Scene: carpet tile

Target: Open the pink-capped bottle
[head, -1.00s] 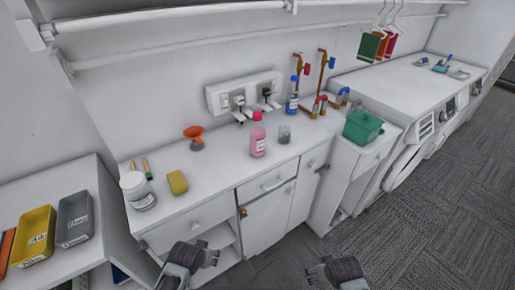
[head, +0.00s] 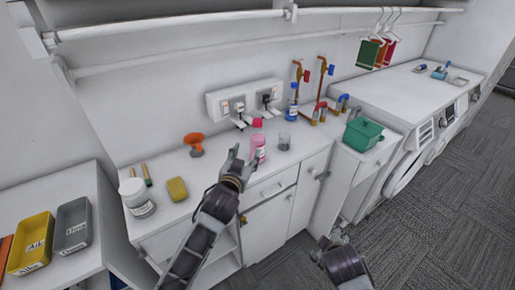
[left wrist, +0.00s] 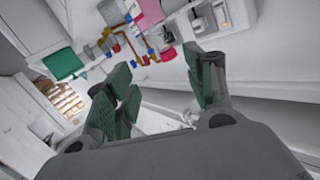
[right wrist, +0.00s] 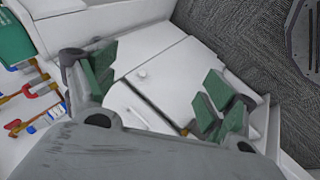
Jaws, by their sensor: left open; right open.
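The pink-capped bottle (head: 258,142) stands upright on the white counter, with pink liquid and its cap on. My left gripper (head: 243,162) is open just in front of it and to its left, hiding part of its lower left side. I cannot tell whether they touch. In the left wrist view the pink bottle (left wrist: 149,12) shows at the top edge, beyond the spread green-padded fingers. My right gripper (head: 333,245) is low in front of the cabinets, away from the bottle. In the right wrist view its fingers (right wrist: 158,80) are apart and empty.
Sockets with plugs (head: 245,100) are on the wall. An orange plunger-like item (head: 194,143), yellow sponge (head: 177,189) and white jar (head: 137,197) are left. A green basket (head: 362,134) is right.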

